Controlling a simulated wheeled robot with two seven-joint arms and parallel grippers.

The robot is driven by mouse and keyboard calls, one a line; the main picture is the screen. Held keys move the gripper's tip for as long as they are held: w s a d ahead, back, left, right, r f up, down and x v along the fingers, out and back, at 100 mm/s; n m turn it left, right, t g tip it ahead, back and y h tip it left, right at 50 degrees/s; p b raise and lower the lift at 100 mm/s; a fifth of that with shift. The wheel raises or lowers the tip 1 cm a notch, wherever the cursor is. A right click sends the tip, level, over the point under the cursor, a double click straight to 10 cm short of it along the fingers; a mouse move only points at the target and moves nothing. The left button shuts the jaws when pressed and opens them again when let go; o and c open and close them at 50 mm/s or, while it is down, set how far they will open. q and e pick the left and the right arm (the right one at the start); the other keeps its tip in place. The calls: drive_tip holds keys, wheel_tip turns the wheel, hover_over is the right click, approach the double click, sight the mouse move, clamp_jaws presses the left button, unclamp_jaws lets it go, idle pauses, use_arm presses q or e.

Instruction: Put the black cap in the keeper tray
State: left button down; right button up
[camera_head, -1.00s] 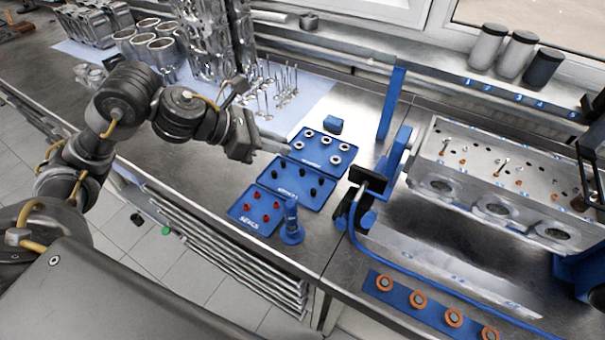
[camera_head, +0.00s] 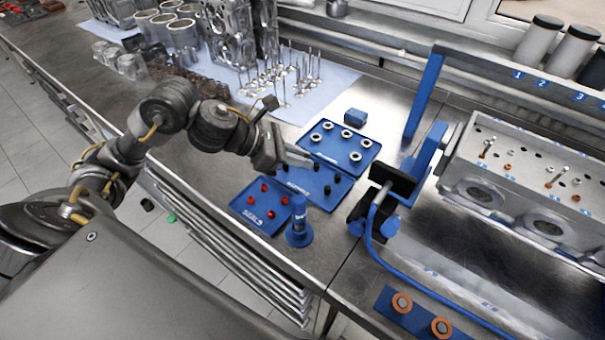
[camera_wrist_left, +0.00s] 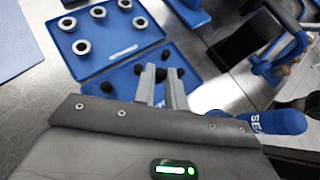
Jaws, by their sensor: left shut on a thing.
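The blue tray with small black caps (camera_head: 314,183) lies in the middle of three blue trays; I take it as the keeper tray, as its label is not readable. My left gripper (camera_head: 311,161) reaches in from the left, its fingers over this tray's back edge. In the left wrist view the gripper (camera_wrist_left: 160,72) is shut on a small dark piece, seemingly the black cap (camera_wrist_left: 160,76), between its fingertips. Other black caps (camera_wrist_left: 107,87) sit in the tray around it. Whether the held cap touches the tray cannot be told. My right gripper is out of view.
A blue tray with metal rings (camera_head: 338,143) lies behind, one with red seals (camera_head: 262,205) in front. A blue bottle-like tool (camera_head: 299,225) stands beside the trays. A blue fixture with a black pad (camera_head: 395,182) and a cylinder head (camera_head: 530,180) are at right.

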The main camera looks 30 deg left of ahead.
use_arm(q)
drive_tip(key=shift+f, duration=2.75)
drive_tip(key=shift+f+b, duration=0.15)
drive_tip(key=shift+b, duration=0.25)
drive_tip(key=c, duration=1.5)
unclamp_jaws()
drive_tip(key=shift+o, duration=0.2)
